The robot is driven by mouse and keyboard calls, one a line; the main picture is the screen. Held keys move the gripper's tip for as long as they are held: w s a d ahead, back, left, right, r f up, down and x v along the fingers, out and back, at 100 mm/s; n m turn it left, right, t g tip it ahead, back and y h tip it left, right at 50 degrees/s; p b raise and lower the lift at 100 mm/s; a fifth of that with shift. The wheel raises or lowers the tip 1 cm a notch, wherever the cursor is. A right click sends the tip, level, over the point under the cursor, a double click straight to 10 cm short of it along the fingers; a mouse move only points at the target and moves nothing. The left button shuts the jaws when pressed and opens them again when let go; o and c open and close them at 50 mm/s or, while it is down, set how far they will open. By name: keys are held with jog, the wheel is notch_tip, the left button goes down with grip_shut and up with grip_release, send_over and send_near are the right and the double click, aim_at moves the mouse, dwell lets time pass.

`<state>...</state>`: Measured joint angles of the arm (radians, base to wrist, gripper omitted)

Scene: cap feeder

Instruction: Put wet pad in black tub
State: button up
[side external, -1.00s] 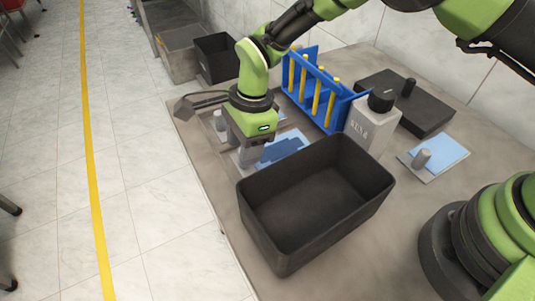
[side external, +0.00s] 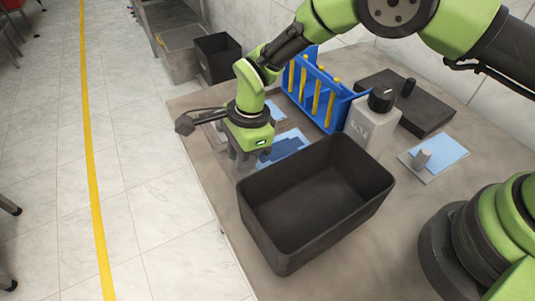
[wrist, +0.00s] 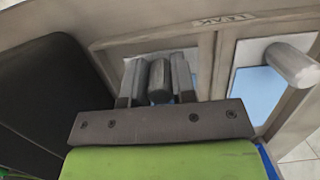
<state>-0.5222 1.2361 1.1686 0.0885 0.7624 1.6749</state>
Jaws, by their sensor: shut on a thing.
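In the wrist view my gripper (wrist: 157,72) is shut on a grey upright peg (wrist: 159,83), the handle of a pad. Only a pale edge of that pad shows behind the fingers, so I cannot tell whether it is wet. In the side view my gripper (side external: 244,163) points down over the tray, left of a light blue pad (side external: 292,140) with a darker blue patch. The fingers hide the held pad there. The black tub (side external: 262,238) stands in front of the tray, empty and open; its dark side (wrist: 45,85) fills the wrist view's left.
A blue rack (side external: 330,112) with yellow sticks and a grey bottle (side external: 368,128) with a black cap stand behind the tub. Another blue pad (side external: 437,155) with a grey peg lies at right. A smaller black bin (side external: 218,62) is at the back.

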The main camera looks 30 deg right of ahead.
jog(key=shift+r, duration=3.5)
jog(key=shift+r, duration=0.15)
notch_tip(320, 180, up, 9)
send_over(271, 237)
jog(key=shift+n, duration=0.3)
jog(key=shift+d+f, duration=0.2)
jog(key=shift+f, duration=3.8)
jog(key=shift+d+f, duration=0.2)
jog(key=shift+f, duration=3.8)
